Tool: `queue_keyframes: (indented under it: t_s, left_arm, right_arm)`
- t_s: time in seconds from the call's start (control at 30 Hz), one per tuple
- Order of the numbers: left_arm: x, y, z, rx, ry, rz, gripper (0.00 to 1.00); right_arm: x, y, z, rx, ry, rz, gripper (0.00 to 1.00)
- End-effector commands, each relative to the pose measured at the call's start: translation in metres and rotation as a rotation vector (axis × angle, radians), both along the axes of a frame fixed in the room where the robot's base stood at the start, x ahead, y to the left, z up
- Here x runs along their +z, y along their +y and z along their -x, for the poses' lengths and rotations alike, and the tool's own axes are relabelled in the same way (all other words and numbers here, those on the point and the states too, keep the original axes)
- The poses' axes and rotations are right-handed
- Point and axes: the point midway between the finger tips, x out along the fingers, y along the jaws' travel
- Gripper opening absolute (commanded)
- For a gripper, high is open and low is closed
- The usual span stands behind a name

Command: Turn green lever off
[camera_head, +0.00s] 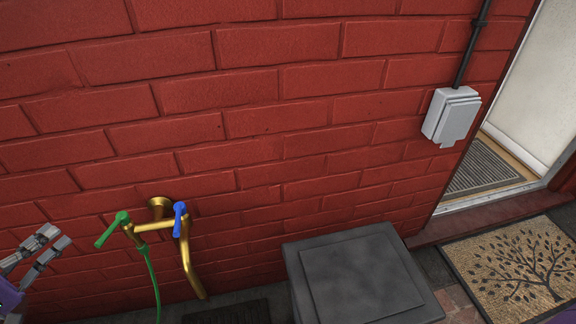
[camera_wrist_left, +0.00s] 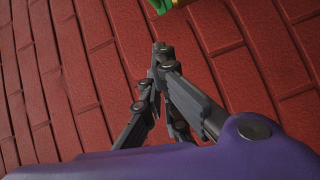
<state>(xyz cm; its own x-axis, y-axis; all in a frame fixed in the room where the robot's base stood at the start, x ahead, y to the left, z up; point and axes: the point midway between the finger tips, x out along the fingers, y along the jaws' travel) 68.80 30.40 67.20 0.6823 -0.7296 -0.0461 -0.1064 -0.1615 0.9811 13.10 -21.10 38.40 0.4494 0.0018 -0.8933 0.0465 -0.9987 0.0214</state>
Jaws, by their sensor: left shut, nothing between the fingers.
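The green lever (camera_head: 112,231) sits on the left of a brass tap fixed to the red brick wall. It slants down to the left. A blue lever (camera_head: 179,219) stands on the right side of the same brass tap (camera_head: 152,226). My left gripper (camera_head: 52,240) is at the lower left of the head view, left of the green lever and apart from it. It is shut and empty. In the left wrist view its fingers (camera_wrist_left: 162,58) come together, and a small green part (camera_wrist_left: 157,5) shows at the top edge. My right gripper is not in view.
A green hose (camera_head: 151,275) hangs from the tap, and a brass spout (camera_head: 189,268) curves down. A dark grey box (camera_head: 359,275) stands right of the tap. A grey wall box (camera_head: 451,117), a doormat (camera_head: 515,265) and a doorway are on the right. The wall (camera_head: 250,120) above the tap is bare.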

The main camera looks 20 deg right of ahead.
Motion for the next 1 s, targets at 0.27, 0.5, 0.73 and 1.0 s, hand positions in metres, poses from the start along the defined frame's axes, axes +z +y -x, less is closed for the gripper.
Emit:
queue_keyframes:
  t_s: [0.27,0.5,0.73,1.0]
  left_arm:
    - [-0.007,-0.037,0.0,-0.001,0.001,-0.002,0.0]
    - [-0.009,-0.048,0.007,0.0,0.001,0.0,0.0]
    - [-0.009,-0.048,0.007,0.0,0.001,0.0,0.0]
    - [-0.005,-0.053,0.015,0.069,0.001,0.005,0.0]
  right_arm:
    - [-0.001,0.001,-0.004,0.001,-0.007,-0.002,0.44]
    - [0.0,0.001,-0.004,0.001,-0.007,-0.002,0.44]
    - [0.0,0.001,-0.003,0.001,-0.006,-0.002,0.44]
    - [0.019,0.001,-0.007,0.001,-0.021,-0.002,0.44]
